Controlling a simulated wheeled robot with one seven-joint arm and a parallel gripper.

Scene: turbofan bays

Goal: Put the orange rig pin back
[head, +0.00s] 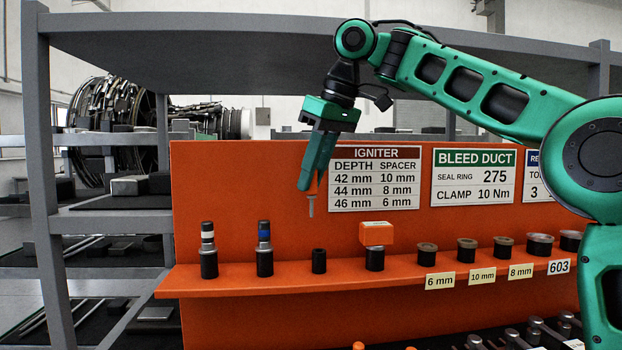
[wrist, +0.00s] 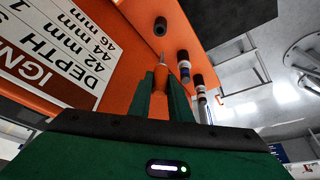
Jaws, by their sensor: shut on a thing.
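The orange rig pin (wrist: 159,104) is between the fingers of my gripper (wrist: 161,92) in the wrist view, with its grey tip pointing away from the palm. In the head view my gripper (head: 316,175) is shut on it and points down in front of the orange back panel. The pin's thin grey shank (head: 311,206) hangs below the fingertips, and most of its orange part is hidden by them. A black holder with nothing in it (head: 319,261) stands on the orange shelf below the pin, slightly right and clear of it. That holder also shows in the wrist view (wrist: 160,26).
Left of the empty holder stand a blue-banded pin (head: 264,249) and a white-banded pin (head: 208,250) in black holders. To its right, an orange block (head: 376,233) sits on another holder. Several short black cups line the orange shelf (head: 300,281) further right.

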